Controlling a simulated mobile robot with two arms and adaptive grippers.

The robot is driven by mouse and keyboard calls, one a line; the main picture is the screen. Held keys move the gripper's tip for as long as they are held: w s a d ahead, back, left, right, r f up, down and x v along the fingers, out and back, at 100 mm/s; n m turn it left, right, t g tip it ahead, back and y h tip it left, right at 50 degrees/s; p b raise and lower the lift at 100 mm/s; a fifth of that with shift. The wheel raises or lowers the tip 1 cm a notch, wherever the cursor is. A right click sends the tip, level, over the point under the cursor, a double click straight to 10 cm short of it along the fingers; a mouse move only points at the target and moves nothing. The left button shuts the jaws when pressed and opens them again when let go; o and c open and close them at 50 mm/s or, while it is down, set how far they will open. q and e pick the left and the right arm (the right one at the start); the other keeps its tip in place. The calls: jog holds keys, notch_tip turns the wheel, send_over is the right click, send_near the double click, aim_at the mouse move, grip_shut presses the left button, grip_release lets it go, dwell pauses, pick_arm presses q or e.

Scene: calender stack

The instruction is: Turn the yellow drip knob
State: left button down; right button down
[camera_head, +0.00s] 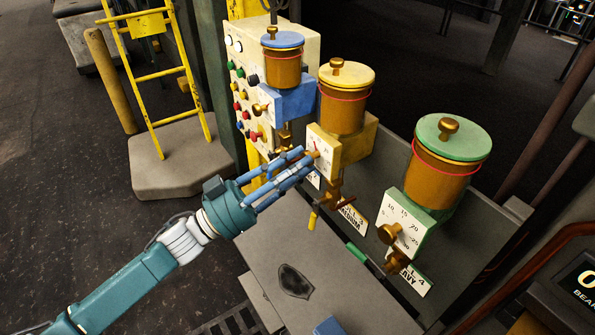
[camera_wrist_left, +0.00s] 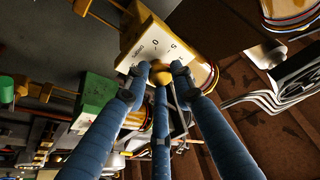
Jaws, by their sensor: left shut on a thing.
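The yellow drip oiler has an amber reservoir (camera_head: 341,105) with a yellow lid (camera_head: 347,75) and a white dial plate (camera_head: 322,144). Its brass-yellow drip knob (camera_head: 313,153) sticks out from the dial. My left gripper (camera_head: 303,163) reaches in from the left with its blue fingers shut around this knob. In the left wrist view, the knob (camera_wrist_left: 161,73) sits between the three fingertips (camera_wrist_left: 160,84), below the white dial plate (camera_wrist_left: 152,47). The fingers partly hide the knob and the lower dial. My right gripper is not in view.
A blue oiler (camera_head: 283,68) stands behind the yellow one, and a green oiler (camera_head: 446,165) stands to its right. A button panel (camera_head: 295,38) is at the back. A grey surface (camera_head: 318,262) lies in front.

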pick_arm(q)
jog(key=shift+w+a+r+m+g+y, duration=0.25)
jog(key=shift+m+g, duration=0.85)
jog(key=shift+m, duration=1.75)
jog(key=shift+s+d+r+m+g+y, duration=0.1)
jog(key=shift+m+g+y, duration=0.3)
jog(key=shift+m+g, duration=1.55)
jog(key=shift+w+a+r+m+g+y, duration=0.1)
jog(key=shift+m+g+y, duration=0.2)
jog(key=shift+m, duration=3.4)
jog(key=c, duration=1.5)
grip_release()
jog(key=shift+d, duration=0.1)
jog(key=shift+o, duration=0.2)
